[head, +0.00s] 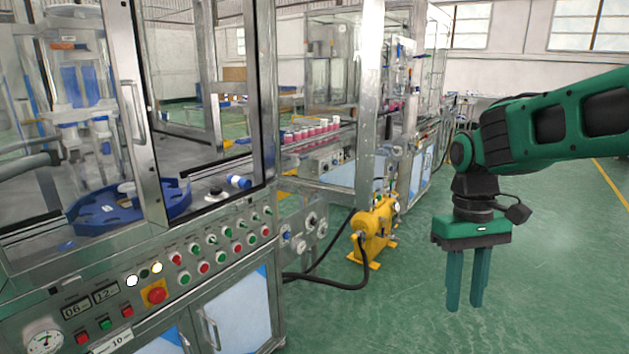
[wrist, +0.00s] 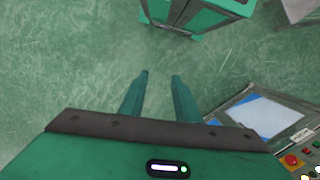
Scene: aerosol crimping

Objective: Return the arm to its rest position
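My gripper (head: 467,280) hangs at the right in the head view, fingers pointing straight down over open floor. In the wrist view its two fingers (wrist: 160,80) stand apart with only green floor showing between them. It holds nothing. My green arm reaches in from the right edge of the head view, well clear of the crimping machine (head: 160,235) at the left.
The machine has a panel of buttons, a red emergency stop (head: 156,295) and a blue fixture (head: 110,212) inside. A yellow pump (head: 373,230) with black hoses stands on the floor behind. Pink-based cans (head: 310,131) line a conveyor.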

